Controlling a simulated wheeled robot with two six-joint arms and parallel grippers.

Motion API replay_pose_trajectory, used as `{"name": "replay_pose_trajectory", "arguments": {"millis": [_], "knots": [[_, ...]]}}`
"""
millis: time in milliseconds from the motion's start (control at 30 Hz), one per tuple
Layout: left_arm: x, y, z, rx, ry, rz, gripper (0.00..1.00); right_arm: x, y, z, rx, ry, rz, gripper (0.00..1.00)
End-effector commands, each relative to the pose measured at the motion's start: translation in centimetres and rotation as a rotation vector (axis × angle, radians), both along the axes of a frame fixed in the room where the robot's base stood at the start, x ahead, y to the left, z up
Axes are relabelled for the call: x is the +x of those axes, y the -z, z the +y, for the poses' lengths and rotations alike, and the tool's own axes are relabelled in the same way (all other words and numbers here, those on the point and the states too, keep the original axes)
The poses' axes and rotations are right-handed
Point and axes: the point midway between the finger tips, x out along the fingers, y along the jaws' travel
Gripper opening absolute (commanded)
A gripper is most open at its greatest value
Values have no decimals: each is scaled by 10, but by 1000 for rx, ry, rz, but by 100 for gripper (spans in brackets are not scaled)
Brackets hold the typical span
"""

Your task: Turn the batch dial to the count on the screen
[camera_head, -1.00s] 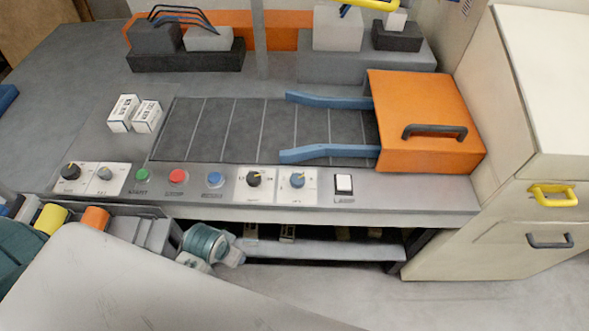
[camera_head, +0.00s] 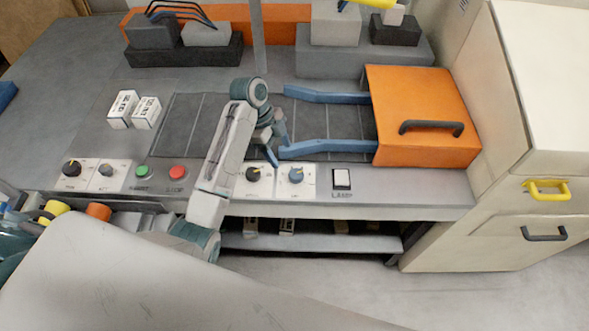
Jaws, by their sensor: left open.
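The front panel has several dials with labels too small to read, so I cannot tell which is the batch dial. Another black dial (camera_head: 71,168) and a grey dial (camera_head: 106,171) are at the left end. No screen showing a count is readable. My left gripper (camera_head: 276,148) is open and empty, pointing down above the belt's front edge, just behind the black and blue dials. The blue button seen earlier is hidden behind my left arm. My right gripper is out of view.
A green button (camera_head: 142,171), a red button (camera_head: 178,173) and a white lamp switch (camera_head: 341,178) share the panel. Blue guide rails (camera_head: 325,146) lead into an orange hood (camera_head: 425,105). Two white boxes (camera_head: 123,109) stand left of the dark belt (camera_head: 185,125).

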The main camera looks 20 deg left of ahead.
Motion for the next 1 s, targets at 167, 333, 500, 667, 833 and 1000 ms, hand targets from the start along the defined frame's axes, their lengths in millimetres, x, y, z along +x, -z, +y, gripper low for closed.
{"name": "replay_pose_trajectory", "arguments": {"millis": [167,333,500,667,833,1000], "knots": [[12,-7,-3,-25,78,-11,63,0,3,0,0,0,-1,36],[11,10,-9,-26,81,-12,63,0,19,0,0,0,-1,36],[9,35,-18,-25,79,-12,63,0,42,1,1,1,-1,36],[7,51,-29,-27,77,-8,63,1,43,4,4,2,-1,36],[5,74,-38,-26,77,-9,63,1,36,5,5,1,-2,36],[5,87,-43,-23,77,-12,63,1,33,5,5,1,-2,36]]}}
